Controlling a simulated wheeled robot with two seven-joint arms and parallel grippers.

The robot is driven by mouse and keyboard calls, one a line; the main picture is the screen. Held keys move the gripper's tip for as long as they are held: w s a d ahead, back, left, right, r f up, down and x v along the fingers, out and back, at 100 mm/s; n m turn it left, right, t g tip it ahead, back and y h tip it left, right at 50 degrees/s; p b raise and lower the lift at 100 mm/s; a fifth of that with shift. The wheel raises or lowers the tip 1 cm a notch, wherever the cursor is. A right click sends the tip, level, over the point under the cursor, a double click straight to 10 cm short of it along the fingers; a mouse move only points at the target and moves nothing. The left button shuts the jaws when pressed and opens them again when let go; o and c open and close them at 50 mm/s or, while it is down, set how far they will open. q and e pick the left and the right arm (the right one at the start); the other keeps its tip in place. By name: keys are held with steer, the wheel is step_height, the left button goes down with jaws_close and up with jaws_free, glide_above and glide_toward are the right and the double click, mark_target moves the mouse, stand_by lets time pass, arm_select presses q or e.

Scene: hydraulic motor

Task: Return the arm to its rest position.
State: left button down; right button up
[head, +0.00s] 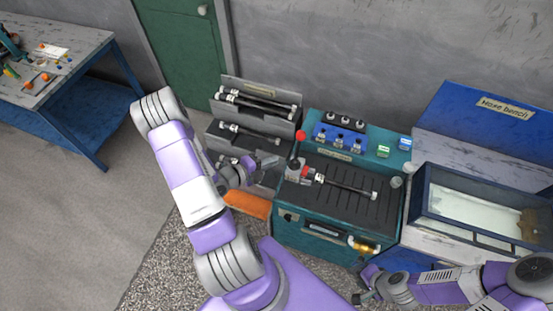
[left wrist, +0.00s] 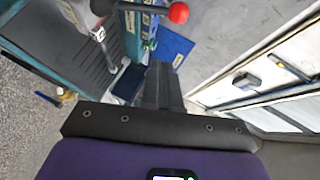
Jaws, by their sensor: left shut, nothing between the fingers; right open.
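My left arm, purple and grey, reaches up from the lower middle of the head view and bends over towards the bench. My left gripper (head: 268,162) is shut and empty, pointing right, just left of the red-knobbed lever (head: 300,136) on the teal test bench (head: 320,222). In the left wrist view, the dark shut fingers (left wrist: 162,84) show with nothing between them, and the red knob (left wrist: 179,12) is beyond them. My right gripper (head: 366,285) is open at the lower right, in front of the bench.
A grey rack (head: 228,133) with several dark hoses stands behind my left gripper. A hose (head: 345,186) lies on the bench's ribbed top. An orange pad (head: 248,204) is left of the bench. A blue-framed glass-topped case (head: 420,205) stands right. Open floor (head: 75,200) lies left.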

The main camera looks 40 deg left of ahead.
arm_select(q)
steer(key=shift+w, duration=0.1)
stand_by(0.4)
steer(key=s+d+f+m+g+h+b, duration=0.2)
steer(key=d+f+m+g+h, duration=0.2)
steer(key=d+m, duration=0.3)
steer(key=s+d+f+m+g+h+b, duration=0.25)
steer(key=d+f+m, duration=0.2)
steer(key=d, duration=0.35)
steer(key=s+d+f+m+g+y+b, duration=0.1)
steer(key=s+d+f+m+g+b, duration=0.25)
steer(key=m, duration=0.55)
steer(key=s+d+f+m+g+b, duration=0.1)
steer(key=s+d+f+m+g, duration=0.2)
steer(key=s+f+m+g, duration=0.4)
steer(key=w+d+f+m+t+y+b, duration=0.1)
steer(key=w+f+m+y+b, duration=0.1)
steer(key=m, duration=0.9)
steer(key=w+d+f+m+t+y+b, duration=0.2)
steer(key=w+f+m, duration=0.3)
steer(key=m, duration=0.7)
steer(key=shift+d+f+y+b, duration=0.2)
steer(key=shift+d+y+b, duration=0.05)
steer(key=shift+y+b, duration=0.25)
